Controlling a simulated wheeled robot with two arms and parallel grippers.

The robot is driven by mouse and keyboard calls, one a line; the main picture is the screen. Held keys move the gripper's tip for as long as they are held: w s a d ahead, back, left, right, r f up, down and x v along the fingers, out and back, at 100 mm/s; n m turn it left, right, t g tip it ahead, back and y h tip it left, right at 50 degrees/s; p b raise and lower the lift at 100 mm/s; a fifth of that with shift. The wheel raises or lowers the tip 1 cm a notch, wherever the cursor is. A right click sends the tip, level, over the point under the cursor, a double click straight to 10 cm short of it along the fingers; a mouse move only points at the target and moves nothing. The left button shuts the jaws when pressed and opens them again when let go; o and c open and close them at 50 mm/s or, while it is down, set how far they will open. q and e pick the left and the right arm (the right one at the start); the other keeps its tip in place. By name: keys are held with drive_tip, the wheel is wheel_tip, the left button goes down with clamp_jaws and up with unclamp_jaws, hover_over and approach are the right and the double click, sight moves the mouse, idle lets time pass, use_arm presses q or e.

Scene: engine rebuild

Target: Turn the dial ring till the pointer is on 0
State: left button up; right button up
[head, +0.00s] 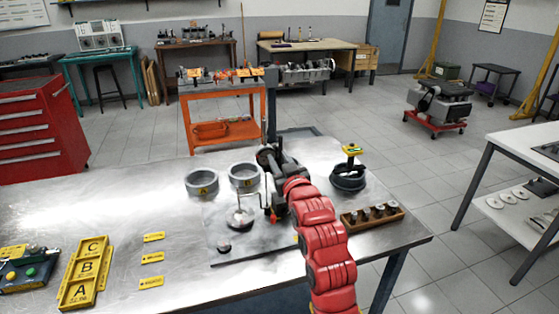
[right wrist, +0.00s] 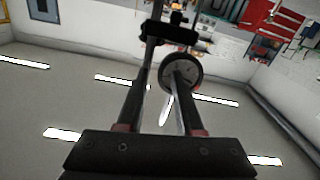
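The dial (right wrist: 181,73), a round pale face in a dark ring, shows in the right wrist view near the tip of the right-hand finger. Its pointer and numbers are too small to read. My right gripper (right wrist: 160,85) has its two dark fingers apart, with the dial off to one side of the gap. I cannot tell whether a finger touches the ring. In the head view my right gripper (head: 268,158) is above the metal bench, at the end of my red arm. It hides most of the dial there. My left gripper is not in view.
Two grey rings (head: 202,191) stand left of my arm, beside a grey plate (head: 225,255) with a small stand. A black round holder (head: 348,186) and a wooden rack (head: 354,222) stand to the right. Yellow letter trays (head: 68,262) lie at left.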

drive_tip(key=p+v, duration=1)
drive_tip(key=v, duration=0.7)
drive_tip(key=shift+s+d, duration=0.1)
drive_tip(key=shift+s, duration=0.05)
